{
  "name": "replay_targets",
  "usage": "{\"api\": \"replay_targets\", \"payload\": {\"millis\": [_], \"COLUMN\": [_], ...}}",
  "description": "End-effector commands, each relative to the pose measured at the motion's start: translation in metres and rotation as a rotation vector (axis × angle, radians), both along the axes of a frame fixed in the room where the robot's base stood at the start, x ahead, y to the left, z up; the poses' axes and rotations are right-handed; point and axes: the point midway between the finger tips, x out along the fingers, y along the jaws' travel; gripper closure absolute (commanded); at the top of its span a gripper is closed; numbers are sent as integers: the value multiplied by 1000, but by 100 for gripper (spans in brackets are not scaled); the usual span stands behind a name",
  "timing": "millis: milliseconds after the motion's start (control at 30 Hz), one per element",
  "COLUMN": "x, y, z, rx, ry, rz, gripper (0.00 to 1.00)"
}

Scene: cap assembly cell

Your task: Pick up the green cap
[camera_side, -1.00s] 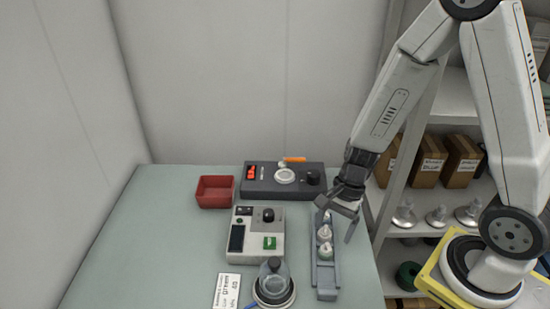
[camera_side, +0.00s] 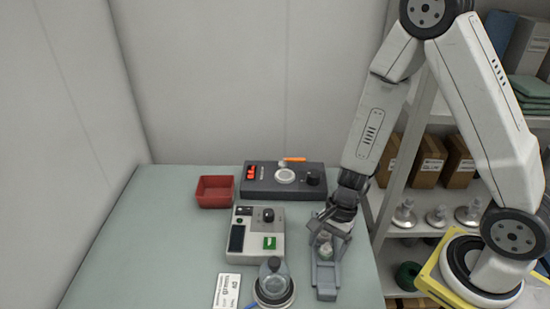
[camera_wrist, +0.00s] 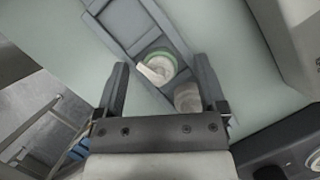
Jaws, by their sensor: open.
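A pale cap with a green rim (camera_wrist: 157,66) sits in a compartment of the grey rack (camera_wrist: 118,22) in the wrist view. A second, greyish-beige cap (camera_wrist: 187,96) sits beside it, nearer the gripper body. My gripper (camera_wrist: 161,62) is open, with one finger on each side of the green-rimmed cap in the picture; I cannot tell whether they touch it. In the side view my gripper (camera_side: 329,235) is low over the rack (camera_side: 326,287), and a pale cap (camera_side: 326,253) shows just below it. The other cap is hidden there by the gripper.
Behind are a dark panel (camera_side: 284,190) and a red bin (camera_side: 214,199). A white label card (camera_side: 228,291) lies at the front. The table's left side is clear.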

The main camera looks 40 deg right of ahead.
Motion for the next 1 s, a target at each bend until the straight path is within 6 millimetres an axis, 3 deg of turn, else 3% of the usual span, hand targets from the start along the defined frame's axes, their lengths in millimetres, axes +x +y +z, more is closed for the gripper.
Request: {"api": "replay_targets", "payload": {"millis": [267, 400, 467, 500, 1000], "x": [0, 0, 0, 0, 0], "y": [0, 0, 0, 0, 0], "z": [0, 0, 0, 0, 1], "rx": [0, 0, 0, 0, 1], "ry": [0, 0, 0, 0, 0], "rz": [0, 0, 0, 0, 0], "gripper": [9, 54, 73, 77, 80]}}
